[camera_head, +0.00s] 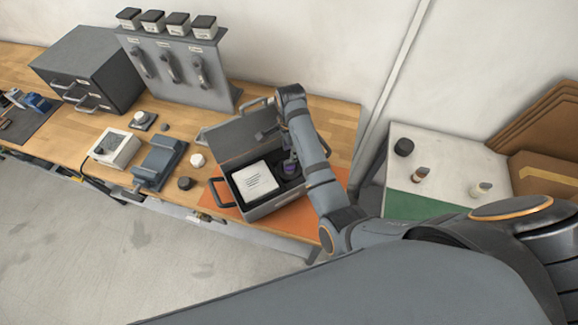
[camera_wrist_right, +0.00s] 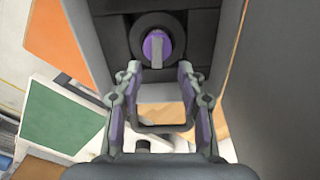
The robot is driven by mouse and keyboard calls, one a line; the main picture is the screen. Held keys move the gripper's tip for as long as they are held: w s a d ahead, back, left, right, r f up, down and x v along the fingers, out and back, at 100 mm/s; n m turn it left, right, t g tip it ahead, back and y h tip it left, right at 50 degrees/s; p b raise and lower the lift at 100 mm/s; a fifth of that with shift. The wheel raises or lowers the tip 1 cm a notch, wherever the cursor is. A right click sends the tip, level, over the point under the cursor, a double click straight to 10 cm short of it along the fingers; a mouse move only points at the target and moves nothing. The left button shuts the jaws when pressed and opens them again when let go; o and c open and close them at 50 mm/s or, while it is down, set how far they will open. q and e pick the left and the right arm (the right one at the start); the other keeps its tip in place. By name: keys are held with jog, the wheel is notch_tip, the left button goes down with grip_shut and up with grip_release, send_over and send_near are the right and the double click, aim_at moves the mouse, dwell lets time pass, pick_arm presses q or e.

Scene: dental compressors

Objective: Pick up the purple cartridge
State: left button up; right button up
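The purple cartridge (camera_wrist_right: 158,46) sits in a round dark recess inside the open grey case (camera_head: 272,211). In the head view only a bit of purple (camera_head: 290,167) shows under my right gripper (camera_head: 284,150). In the right wrist view the right gripper (camera_wrist_right: 160,82) is open, with its two fingers apart. The cartridge lies beyond the fingertips, roughly centred between them, with nothing held. My left gripper is not in view.
A white labelled block (camera_head: 256,184) fills the case's left side, and the raised lid (camera_head: 238,135) stands behind. The case rests on an orange mat (camera_head: 222,195). A grey clamp device (camera_head: 158,163) is left; a side table (camera_head: 445,165) is right.

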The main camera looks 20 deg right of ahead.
aim_at(289, 167)
jog(key=f, duration=0.1)
jog(key=f+p, duration=0.1)
jog(key=f, duration=0.1)
jog(key=shift+s+a+f+p, duration=0.2)
jog(key=shift+s+f+p, duration=0.1)
jog(key=shift+f+p, duration=0.1)
jog(key=shift+f, duration=0.4)
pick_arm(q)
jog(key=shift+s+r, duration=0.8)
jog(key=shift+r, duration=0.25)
pick_arm(e)
jog(key=shift+w, duration=0.1)
grip_shut()
